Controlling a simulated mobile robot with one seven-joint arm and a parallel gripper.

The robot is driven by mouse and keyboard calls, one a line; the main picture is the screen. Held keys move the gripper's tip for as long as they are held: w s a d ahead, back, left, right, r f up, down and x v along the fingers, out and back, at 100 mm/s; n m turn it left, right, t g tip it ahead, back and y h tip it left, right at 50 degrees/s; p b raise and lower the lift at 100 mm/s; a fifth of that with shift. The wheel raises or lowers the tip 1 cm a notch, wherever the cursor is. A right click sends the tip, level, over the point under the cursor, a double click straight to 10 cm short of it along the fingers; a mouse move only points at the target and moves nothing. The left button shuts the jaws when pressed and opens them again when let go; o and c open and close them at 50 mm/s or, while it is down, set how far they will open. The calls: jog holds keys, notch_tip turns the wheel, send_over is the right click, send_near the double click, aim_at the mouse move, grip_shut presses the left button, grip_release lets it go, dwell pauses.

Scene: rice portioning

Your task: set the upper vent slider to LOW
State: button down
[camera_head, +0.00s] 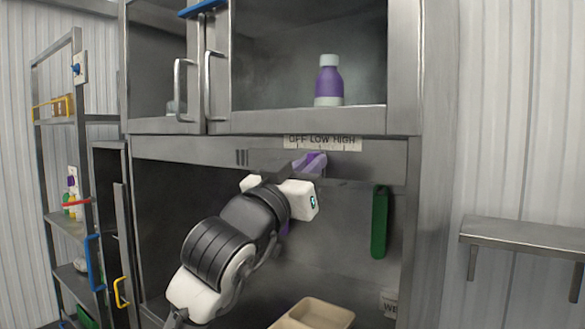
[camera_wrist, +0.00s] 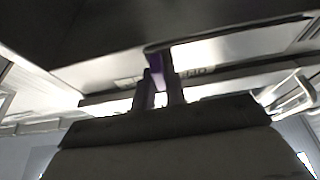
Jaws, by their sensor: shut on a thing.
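The upper vent slider is a purple knob (camera_head: 314,162) on the grey rail below the cabinet, under a label strip (camera_head: 322,141) reading OFF, LOW, HIGH. The knob shows roughly below LOW, but the gripper partly covers it and I cannot tell its exact setting. My gripper (camera_head: 303,166) is at the rail, shut on the knob. In the wrist view the purple knob (camera_wrist: 156,68) lies between the two dark fingers (camera_wrist: 160,88).
A purple bottle (camera_head: 328,82) stands on the upper shelf. A green piece (camera_head: 380,222) hangs below the rail at the right. A beige divided tray (camera_head: 318,315) sits below my arm. A shelf rack (camera_head: 76,190) stands left and a wall shelf (camera_head: 525,236) right.

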jog(key=c, duration=1.4)
grip_release()
jog(key=shift+c, duration=0.2)
jog(key=shift+a, duration=0.1)
jog(key=b+v, duration=0.5)
jog(key=v, duration=0.8)
jog(key=shift+s+a+f, duration=0.15)
jog(key=shift+s, duration=0.2)
